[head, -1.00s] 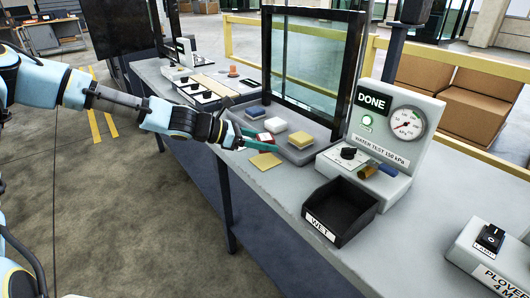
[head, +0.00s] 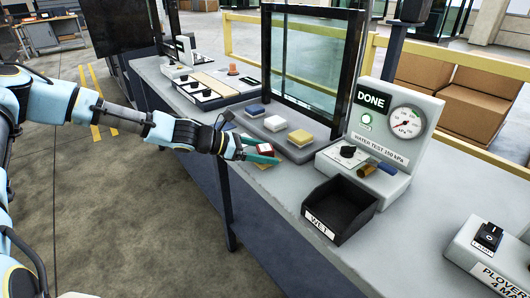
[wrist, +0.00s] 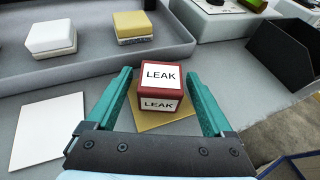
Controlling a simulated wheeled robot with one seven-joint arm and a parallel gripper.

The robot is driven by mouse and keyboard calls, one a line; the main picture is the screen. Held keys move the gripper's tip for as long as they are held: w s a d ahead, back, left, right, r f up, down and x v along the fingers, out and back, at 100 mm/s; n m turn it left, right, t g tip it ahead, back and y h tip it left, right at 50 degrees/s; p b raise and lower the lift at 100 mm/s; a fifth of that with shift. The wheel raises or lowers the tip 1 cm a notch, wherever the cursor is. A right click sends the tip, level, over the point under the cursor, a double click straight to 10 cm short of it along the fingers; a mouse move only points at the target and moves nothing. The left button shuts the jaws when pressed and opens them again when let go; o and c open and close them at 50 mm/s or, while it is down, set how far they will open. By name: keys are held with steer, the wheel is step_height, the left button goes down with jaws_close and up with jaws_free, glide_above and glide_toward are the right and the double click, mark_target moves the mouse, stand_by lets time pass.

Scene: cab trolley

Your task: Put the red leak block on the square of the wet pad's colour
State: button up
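The red block marked LEAK (wrist: 161,84) stands upright over a yellow square (wrist: 150,122) in the wrist view and appears to rest on it. My gripper (wrist: 160,84) is open around the block, with a finger on each side and narrow gaps showing. In the head view the red block (head: 265,150) is partly hidden by my gripper (head: 262,154). A white square (wrist: 48,130) lies left of the yellow one. A white pad (wrist: 50,38) and a yellow pad (wrist: 133,27) sit on the grey tray behind; a blue pad (head: 255,111) is there too. Which pad is wet, I cannot tell.
An open black bin labelled WET (head: 340,210) stands to the right of my gripper. Behind it is the water test gauge box (head: 400,125) with a DONE sign and lit green lamp. A dark-framed clear panel (head: 310,65) rises behind the tray. The bench's front edge is close.

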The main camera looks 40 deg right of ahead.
steer(key=shift+r, duration=0.2)
steer(key=b+v, duration=0.1)
steer(key=v, duration=1.1)
steer(key=shift+b, duration=0.3)
steer(key=a+f+m+t+y, duration=0.1)
steer(key=a+f+m+y, duration=0.2)
steer(key=a, duration=0.4)
steer(key=a+f+m+t+y, duration=0.1)
steer(key=a+f+m+y, duration=0.25)
steer(key=a, duration=0.45)
steer(key=a+r+m+t+y, duration=0.2)
steer(key=a+r+m, duration=0.1)
steer(key=a, duration=0.9)
steer(key=s+a+r+m+t+y, duration=0.1)
steer(key=a+r+m+t+y, duration=0.2)
steer(key=a, duration=0.9)
step_height(320, 180, up, 3)
steer(key=shift+r+m+t, duration=0.2)
steer(key=shift+m+t, duration=0.1)
steer(key=shift+m, duration=0.45)
